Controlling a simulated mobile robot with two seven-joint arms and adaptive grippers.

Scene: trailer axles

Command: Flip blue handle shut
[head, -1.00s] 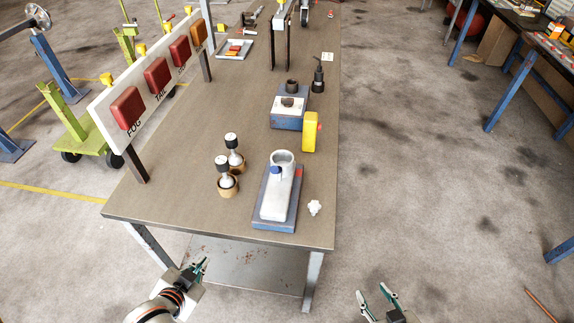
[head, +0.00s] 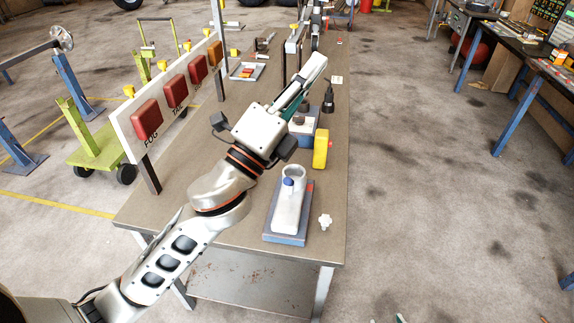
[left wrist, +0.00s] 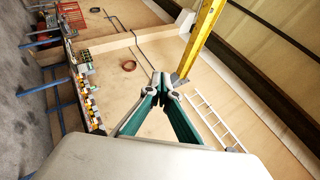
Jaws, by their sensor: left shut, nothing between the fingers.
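The blue handle (head: 288,182) shows as a small blue, rounded part on the upper side of a pale grey coupler (head: 288,209). The coupler lies on a blue base (head: 272,235) near the front right of the bench. How the handle is hinged is too small to tell. My left arm reaches over the bench, left of the coupler. My left gripper (head: 315,66) points away, beyond the coupler and well above the bench. In the left wrist view its fingertips (left wrist: 164,84) meet with nothing between them. Only a small tip of my right gripper (head: 400,318) shows at the bottom edge.
A yellow block (head: 320,149) stands behind the coupler, beside a partly hidden blue block (head: 301,140). A sign board with red lights (head: 148,120) lines the bench's left side. Open floor lies to the right.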

